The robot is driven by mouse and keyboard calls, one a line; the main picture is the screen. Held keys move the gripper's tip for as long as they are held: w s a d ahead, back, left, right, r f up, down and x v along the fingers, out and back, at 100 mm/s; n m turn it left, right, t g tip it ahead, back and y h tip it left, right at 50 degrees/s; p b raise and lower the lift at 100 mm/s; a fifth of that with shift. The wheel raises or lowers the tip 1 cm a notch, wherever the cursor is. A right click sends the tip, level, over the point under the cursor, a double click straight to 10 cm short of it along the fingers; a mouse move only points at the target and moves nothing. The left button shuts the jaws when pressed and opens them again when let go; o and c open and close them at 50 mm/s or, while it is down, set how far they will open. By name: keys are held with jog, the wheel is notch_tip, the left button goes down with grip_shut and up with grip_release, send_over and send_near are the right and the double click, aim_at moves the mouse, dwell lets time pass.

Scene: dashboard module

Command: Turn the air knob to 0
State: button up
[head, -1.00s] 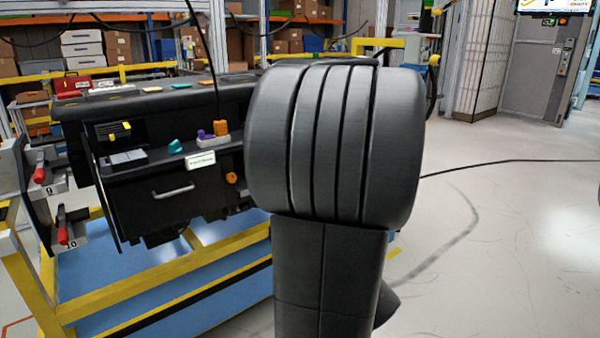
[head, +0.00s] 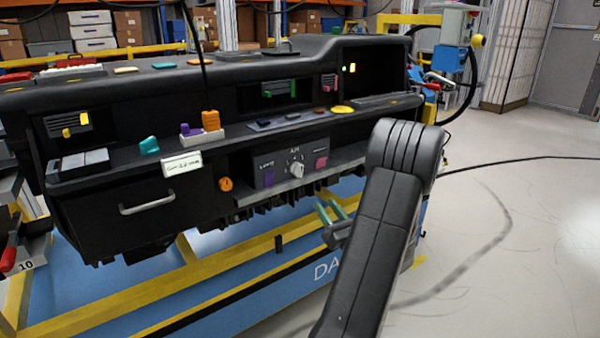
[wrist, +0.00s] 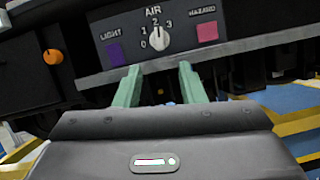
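The air knob (head: 296,170) is a small white dial on the black control panel. In the wrist view the knob (wrist: 159,38) sits below the label AIR, with 0, 1, 2 and 3 around it. Its pointer seems to be up near the 2, but it is too small to be sure. My gripper (head: 331,211) has green fingers and is below and right of the knob in the head view. In the wrist view the gripper (wrist: 158,76) is open and empty, its fingertips apart, below the panel and not touching the knob.
A purple LIGHT button (wrist: 115,53) and a pink HAZARD button (wrist: 208,31) flank the knob. An orange knob (head: 225,184) and a drawer handle (head: 160,200) are to the left. The dashboard rests on a yellow frame (head: 200,279). Open floor lies to the right.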

aim_at(302, 171)
jog(key=x, duration=1.3)
jog(key=shift+w+a+r+b, duration=0.1)
jog(key=shift+a+r+b, duration=0.15)
jog(key=shift+b, duration=0.05)
grip_shut()
